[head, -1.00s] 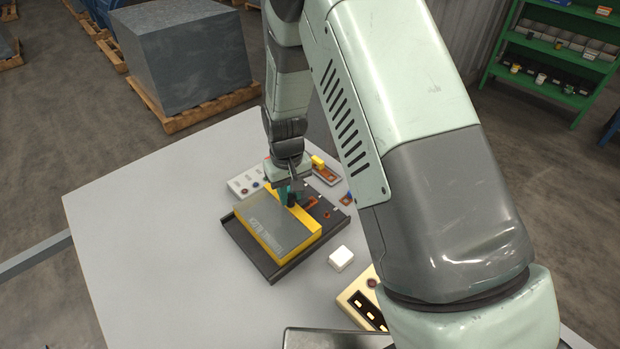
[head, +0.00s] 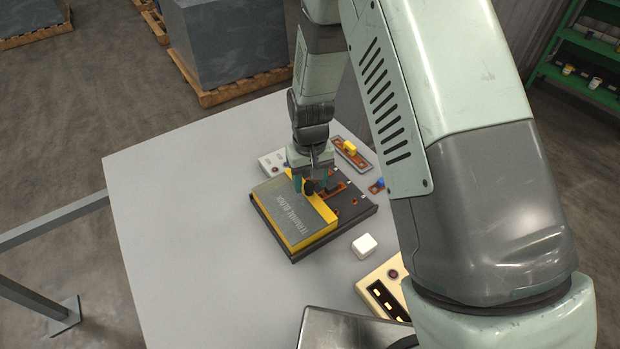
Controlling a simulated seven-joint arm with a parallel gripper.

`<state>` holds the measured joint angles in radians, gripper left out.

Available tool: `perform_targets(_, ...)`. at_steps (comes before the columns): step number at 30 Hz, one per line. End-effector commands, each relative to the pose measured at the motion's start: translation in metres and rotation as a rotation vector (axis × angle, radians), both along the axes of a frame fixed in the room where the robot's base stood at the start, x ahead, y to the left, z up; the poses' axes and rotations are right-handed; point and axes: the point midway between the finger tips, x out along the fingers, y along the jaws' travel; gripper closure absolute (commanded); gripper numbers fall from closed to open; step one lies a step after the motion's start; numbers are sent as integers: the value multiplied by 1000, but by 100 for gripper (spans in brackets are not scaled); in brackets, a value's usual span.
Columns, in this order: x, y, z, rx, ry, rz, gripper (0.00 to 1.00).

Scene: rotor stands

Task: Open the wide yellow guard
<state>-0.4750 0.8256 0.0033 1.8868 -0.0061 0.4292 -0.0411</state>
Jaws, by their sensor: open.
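The wide yellow guard (head: 298,234) is a low box with yellow sides and a grey labelled top. It sits on a black base (head: 362,205) in the middle of the table and covers the base's left part. Orange-brown parts show on the uncovered right part. A small dark knob (head: 309,188) stands at the guard's upper right edge. My gripper (head: 310,184) points down at this knob, with its teal fingers open. The fingers partly hide the knob, and I cannot tell whether they touch it.
A white block (head: 364,246) and a cream panel (head: 384,292) with dark slots lie at the right front. A pale button box (head: 272,163) and a brown strip with a yellow piece (head: 350,148) lie behind the base. The table's left side (head: 170,220) is clear.

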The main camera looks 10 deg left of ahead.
Motion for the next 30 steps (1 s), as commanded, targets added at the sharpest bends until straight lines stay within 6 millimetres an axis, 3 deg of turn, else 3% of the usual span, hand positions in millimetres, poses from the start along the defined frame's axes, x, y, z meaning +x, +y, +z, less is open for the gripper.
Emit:
perform_targets(5, 1, 0, 21, 3, -4, 0, 48)
perform_targets(12, 1, 0, 71, 3, -5, -1, 48)
perform_targets(18, 1, 0, 99, 2, -3, 0, 48)
perform_targets(30, 0, 0, 107, 1, -1, 0, 48)
